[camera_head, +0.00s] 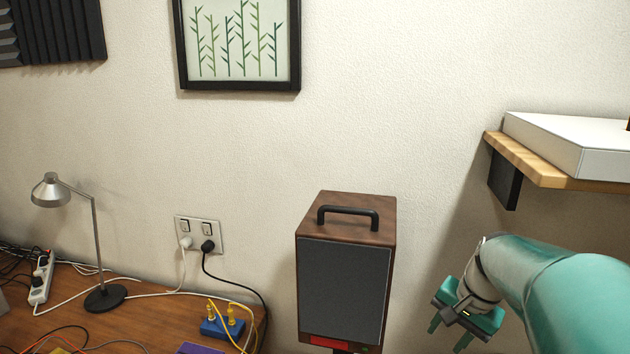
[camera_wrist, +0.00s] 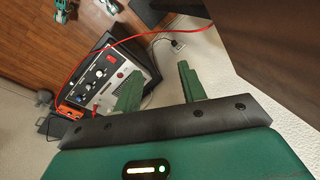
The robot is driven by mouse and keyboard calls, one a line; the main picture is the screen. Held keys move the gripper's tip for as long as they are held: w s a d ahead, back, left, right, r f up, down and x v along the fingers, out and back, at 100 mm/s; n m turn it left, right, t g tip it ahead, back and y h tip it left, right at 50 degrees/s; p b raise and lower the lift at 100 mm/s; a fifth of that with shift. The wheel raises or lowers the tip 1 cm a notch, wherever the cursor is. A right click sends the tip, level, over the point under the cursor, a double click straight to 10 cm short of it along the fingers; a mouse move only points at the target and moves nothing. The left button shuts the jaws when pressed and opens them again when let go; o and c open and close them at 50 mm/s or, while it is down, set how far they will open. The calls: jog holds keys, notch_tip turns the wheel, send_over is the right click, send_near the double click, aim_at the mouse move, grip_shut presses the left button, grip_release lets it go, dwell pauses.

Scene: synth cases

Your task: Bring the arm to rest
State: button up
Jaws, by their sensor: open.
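My gripper (camera_head: 449,335) is at the lower right of the head view, at the end of my teal arm. Its two green fingers point down and stand apart, to the right of the wooden speaker cabinet (camera_head: 343,285). The wrist view shows the same gripper (camera_wrist: 157,74) with a clear gap between the fingers and nothing held. An instrument with knobs (camera_wrist: 105,78) lies beyond the left finger in that view, partly covered by it.
A wooden shelf (camera_head: 545,172) with a white box (camera_head: 570,145) juts from the wall above my arm. A desk (camera_head: 150,320) with a lamp (camera_head: 95,240), cables and a power strip (camera_head: 41,280) is at the left. A red cable (camera_wrist: 130,40) crosses the wrist view.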

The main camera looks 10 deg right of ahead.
jog(key=s+a+r+n+t, duration=0.1)
jog(key=s+a+n, duration=0.2)
jog(key=a, duration=0.4)
jog(key=s+a+r+n+t+h, duration=0.1)
jog(key=s+a+n, duration=0.2)
jog(key=a, duration=0.3)
jog(key=s+a+r+n+t, duration=0.1)
jog(key=s+a+n, duration=0.2)
jog(key=a+n, duration=0.2)
jog(key=a, duration=0.2)
jog(key=shift+s+a+r, duration=0.2)
jog(key=shift+s+a, duration=0.1)
jog(key=shift+a, duration=0.05)
jog(key=shift+c, duration=0.5)
jog(key=shift+d, duration=0.25)
